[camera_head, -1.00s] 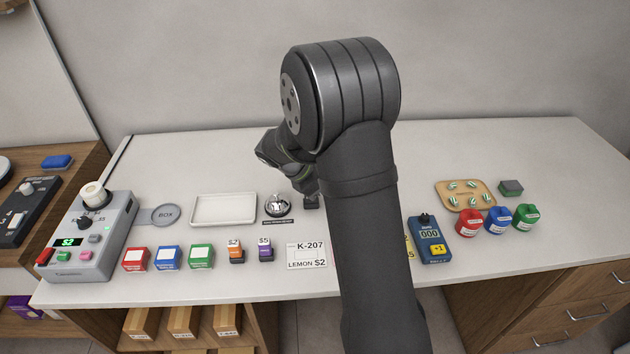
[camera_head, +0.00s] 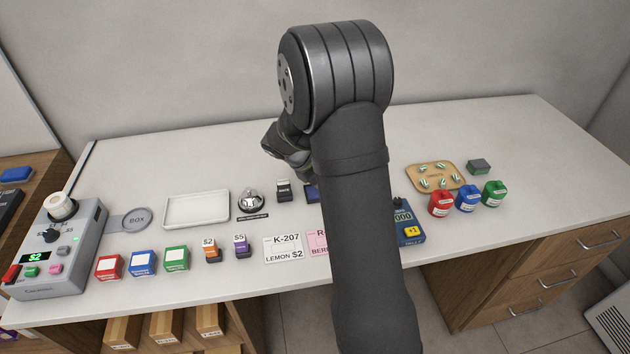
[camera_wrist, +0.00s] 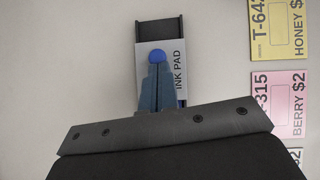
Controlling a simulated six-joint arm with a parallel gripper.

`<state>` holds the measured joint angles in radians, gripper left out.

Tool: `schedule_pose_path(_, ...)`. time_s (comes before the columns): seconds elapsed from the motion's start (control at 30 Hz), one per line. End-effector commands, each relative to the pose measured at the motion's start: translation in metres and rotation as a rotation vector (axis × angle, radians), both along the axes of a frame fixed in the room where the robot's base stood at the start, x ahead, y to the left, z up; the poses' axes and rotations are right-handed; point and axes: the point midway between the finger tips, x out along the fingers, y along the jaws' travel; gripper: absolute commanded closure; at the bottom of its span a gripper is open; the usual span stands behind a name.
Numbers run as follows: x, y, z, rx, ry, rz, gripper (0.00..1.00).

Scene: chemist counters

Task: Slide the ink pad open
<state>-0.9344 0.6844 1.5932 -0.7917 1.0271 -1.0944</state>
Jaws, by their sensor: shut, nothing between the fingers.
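The ink pad (camera_wrist: 183,88) lies on the counter in the wrist view, a narrow dark case with a pale grey cover lettered INK PAD. A dark recessed part (camera_wrist: 158,30) shows beyond the cover's upper end. My gripper (camera_wrist: 157,76) is shut and empty over the middle of the cover. A round blue knob (camera_wrist: 157,57) shows right at the fingertips; I cannot tell whether they touch it. The fingers and wrist hide the pad's lower end. In the head view my arm hides the fingertips, and I cannot make out the pad for sure.
A small black labelled item (camera_head: 284,190) and a partly hidden dark blue item (camera_head: 312,193) stand beside my arm. A bell (camera_head: 251,201) and a white tray (camera_head: 196,210) are further left. Price cards (camera_wrist: 278,103) lie right of the pad in the wrist view.

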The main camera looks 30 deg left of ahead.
Motion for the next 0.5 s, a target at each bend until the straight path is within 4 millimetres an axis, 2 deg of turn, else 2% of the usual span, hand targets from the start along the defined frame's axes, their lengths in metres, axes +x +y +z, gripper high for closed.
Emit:
schedule_pose_path(0.13, 0.0131, -0.0133, 0.0004, 0.000, 0.000, -0.001, 1.00)
schedule_pose_path(0.5, 0.0145, -0.0144, 0.0004, 0.000, 0.000, 0.001, 1.00)
